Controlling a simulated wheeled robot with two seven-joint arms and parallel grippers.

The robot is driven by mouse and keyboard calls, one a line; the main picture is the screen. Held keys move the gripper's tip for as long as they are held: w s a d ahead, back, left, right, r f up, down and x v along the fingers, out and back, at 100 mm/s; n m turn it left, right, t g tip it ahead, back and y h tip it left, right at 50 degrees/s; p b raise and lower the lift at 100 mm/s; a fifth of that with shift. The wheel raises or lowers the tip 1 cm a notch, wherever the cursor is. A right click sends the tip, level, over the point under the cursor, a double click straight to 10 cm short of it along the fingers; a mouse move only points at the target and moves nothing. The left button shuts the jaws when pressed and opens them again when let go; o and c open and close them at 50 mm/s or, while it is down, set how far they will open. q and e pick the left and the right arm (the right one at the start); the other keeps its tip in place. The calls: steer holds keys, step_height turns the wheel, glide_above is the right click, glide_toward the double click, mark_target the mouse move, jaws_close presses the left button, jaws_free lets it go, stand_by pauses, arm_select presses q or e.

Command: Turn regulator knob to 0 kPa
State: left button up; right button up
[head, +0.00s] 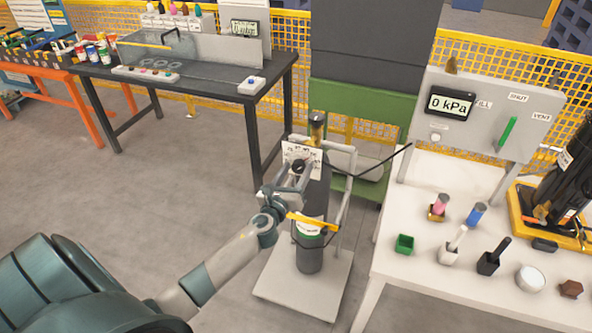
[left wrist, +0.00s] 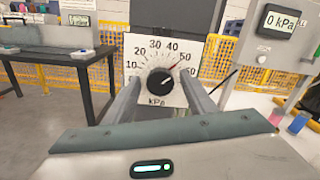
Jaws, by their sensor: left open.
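The regulator knob (left wrist: 162,82) is black and round, in front of a white dial plate (left wrist: 187,92) marked in kPa. A red mark at the knob's upper right points between 40 and 50. The plate also shows in the head view (head: 291,152), at the top of a dark gas cylinder. My left gripper (head: 296,177) is open, its fingers reaching toward the dial. In the left wrist view its fingers lie on either side of the knob; I cannot tell whether they touch it. My right gripper is not in view.
The cylinder (head: 309,258) stands on a pale wheeled cart (head: 273,285). A white table (head: 400,290) with small items and a panel reading 0 kPa (head: 450,104) is at right. A dark workbench (head: 205,82) stands behind left. The floor at left is clear.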

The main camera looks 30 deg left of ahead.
arm_select(q)
steer(key=c, duration=1)
steer(key=shift+c, duration=0.2)
